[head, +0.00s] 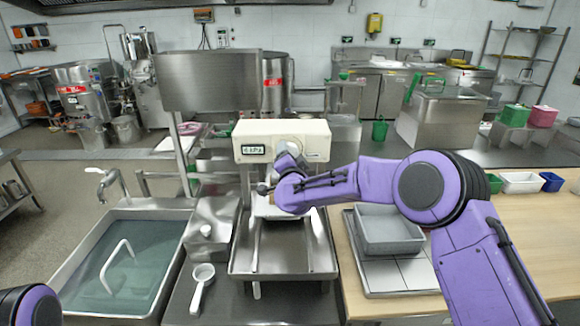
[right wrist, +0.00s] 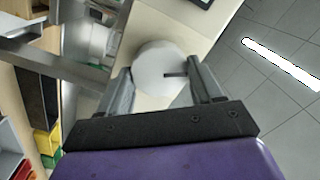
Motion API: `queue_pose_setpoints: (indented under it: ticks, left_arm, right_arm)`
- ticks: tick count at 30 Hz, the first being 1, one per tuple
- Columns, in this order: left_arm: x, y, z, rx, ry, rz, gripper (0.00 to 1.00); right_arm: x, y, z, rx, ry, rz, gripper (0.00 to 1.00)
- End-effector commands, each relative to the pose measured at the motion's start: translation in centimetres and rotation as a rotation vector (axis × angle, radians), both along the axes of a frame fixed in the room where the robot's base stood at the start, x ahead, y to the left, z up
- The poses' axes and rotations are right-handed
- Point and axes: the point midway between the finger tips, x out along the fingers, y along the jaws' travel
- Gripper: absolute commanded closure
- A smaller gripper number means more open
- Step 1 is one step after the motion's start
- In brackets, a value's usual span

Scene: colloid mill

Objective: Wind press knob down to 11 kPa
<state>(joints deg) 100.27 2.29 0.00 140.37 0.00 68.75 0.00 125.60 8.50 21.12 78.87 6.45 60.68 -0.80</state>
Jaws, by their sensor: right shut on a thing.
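The press is a cream box (head: 312,130) on a stand, in the middle of the head view. A small display (head: 254,149) on its front left shows what looks like 6 kPa, though the digits are tiny. The round pale knob (right wrist: 155,66) has a dark pointer line, seen in the right wrist view pointing right. My right gripper (right wrist: 162,78) is shut on the knob, one finger on each side. In the head view my right gripper (head: 287,162) covers most of the knob. My left gripper is out of view.
Below the press is a steel tray (head: 240,262). A grey bin (head: 385,232) stands right on a wooden counter (head: 530,235). A steel panel (head: 208,80) rises behind on the left.

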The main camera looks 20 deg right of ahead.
Motion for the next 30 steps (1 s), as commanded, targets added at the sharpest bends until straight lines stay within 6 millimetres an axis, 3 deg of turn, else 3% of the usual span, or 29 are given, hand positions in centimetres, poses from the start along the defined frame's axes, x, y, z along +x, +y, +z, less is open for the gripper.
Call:
queue_pose_setpoints:
  ticks: [1, 15, 30]
  left_arm:
    - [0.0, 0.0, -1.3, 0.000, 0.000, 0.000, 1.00]
    - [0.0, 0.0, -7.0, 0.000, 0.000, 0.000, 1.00]
    - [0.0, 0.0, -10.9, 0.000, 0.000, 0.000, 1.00]
  right_arm:
    - [0.0, 0.0, -0.7, 0.044, -0.012, 0.001, 0.65]
    - [0.0, 0.0, -0.8, 0.471, -0.135, 0.001, 0.65]
    - [0.0, 0.1, -0.5, 0.798, -0.229, 0.001, 0.65]
